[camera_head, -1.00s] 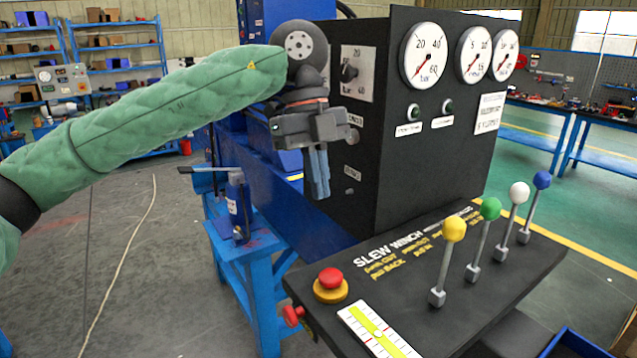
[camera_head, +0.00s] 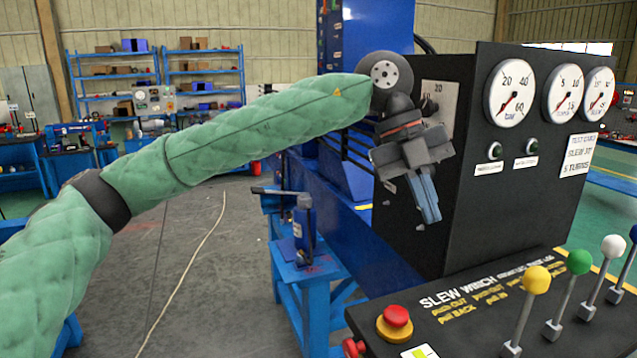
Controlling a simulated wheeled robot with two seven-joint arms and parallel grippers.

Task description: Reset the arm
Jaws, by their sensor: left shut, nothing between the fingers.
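My left arm, in a green quilted sleeve, comes in from the left. My left gripper (camera_head: 430,205) hangs at its end with its blue fingers together, pointing down and empty. In the picture it is in front of the left part of the black gauge panel (camera_head: 465,215). I cannot tell the gap between them. It hangs above and behind the slew winch console (camera_head: 455,318). My right gripper is not in view.
The console carries a red stop button (camera_head: 396,316) and levers with yellow (camera_head: 537,279), green (camera_head: 579,261) and white (camera_head: 613,246) knobs. A blue stand (camera_head: 305,270) with a hand pump is left of the panel. Open floor (camera_head: 215,285) lies further left.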

